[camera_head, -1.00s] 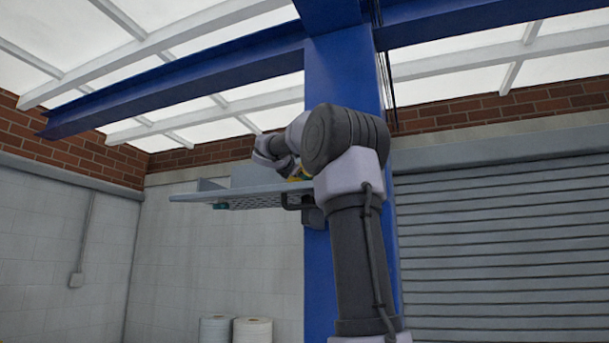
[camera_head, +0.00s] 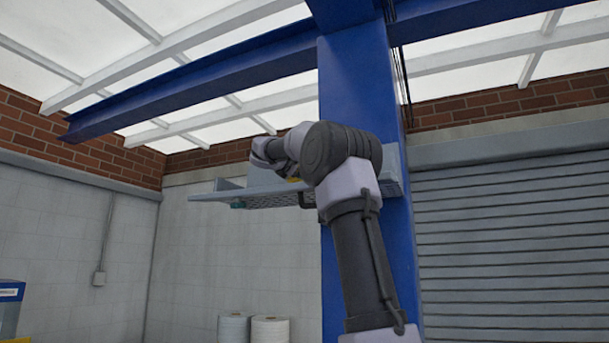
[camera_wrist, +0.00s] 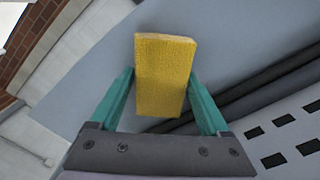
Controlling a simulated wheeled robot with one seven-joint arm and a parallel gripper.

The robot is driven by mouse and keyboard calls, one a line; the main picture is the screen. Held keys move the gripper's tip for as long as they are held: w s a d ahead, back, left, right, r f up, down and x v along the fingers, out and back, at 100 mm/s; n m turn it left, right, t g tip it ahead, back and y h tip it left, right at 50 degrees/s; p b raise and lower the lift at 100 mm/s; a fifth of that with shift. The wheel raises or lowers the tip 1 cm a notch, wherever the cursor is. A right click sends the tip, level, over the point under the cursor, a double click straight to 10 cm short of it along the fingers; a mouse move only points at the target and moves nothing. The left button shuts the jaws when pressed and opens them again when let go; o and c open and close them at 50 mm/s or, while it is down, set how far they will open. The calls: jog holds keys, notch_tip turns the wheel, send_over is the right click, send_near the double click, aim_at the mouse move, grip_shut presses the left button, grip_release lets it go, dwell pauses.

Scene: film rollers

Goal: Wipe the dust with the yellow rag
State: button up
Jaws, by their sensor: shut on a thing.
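The yellow rag (camera_wrist: 165,75) is a small textured block in the wrist view. My gripper (camera_wrist: 163,90) has its two teal fingers shut on the rag's sides. Behind the rag is a plain blue-grey surface (camera_wrist: 100,75); I cannot tell whether the rag touches it. In the head view my arm covers most of the gripper, and only a bit of yellow (camera_head: 294,180) shows by the shelf (camera_head: 230,194). No dust can be made out in either view.
The shelf sits at a blue column (camera_head: 362,95), with perforated metal (camera_wrist: 300,130) to the right in the wrist view. White rolls (camera_head: 270,329) stand below. A roller shutter (camera_head: 510,230) is at right. A blue object (camera_head: 10,300) is at the left edge.

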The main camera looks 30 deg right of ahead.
jog(key=shift+w+a+f, duration=0.1)
jog(key=shift+w+a, duration=0.45)
jog(key=shift+w, duration=0.2)
jog(key=shift+w+a, duration=0.5)
jog(key=shift+w, duration=0.2)
jog(key=shift+v, duration=3.05)
jog(key=shift+v, duration=1.45)
